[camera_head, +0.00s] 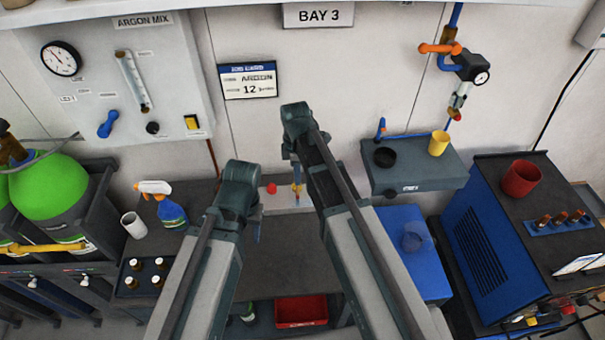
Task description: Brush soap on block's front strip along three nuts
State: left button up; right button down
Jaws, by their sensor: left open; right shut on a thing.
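My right gripper (296,170) hangs from the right arm in the middle of the view. It is shut on a thin tool, which I take to be the brush (297,190); blue and orange parts show. The tool hangs downward over a pale block (277,203) at the back of the dark bench. A red knob (271,187) shows at the block's left. Whether the tool touches the block I cannot tell. Nuts are too small to make out, and the arms hide part of the block. My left gripper (254,232) is open, small and mostly behind its arm, left of the block.
A spray bottle (172,212) and white cup (133,225) stand at left. A red bin (301,311) sits below. The bench's middle (290,260) looks clear.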

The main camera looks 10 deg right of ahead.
jog(key=shift+a, duration=0.1)
jog(key=a, duration=0.7)
jog(key=shift+w, duration=0.3)
dwell(0.4)
jog(key=shift+f, duration=0.1)
jog(key=a, duration=0.3)
jog(key=shift+w+a, duration=0.15)
jog(key=shift+a, duration=0.1)
notch_tip(320, 180, up, 6)
jog(key=p, duration=0.6)
dwell(0.5)
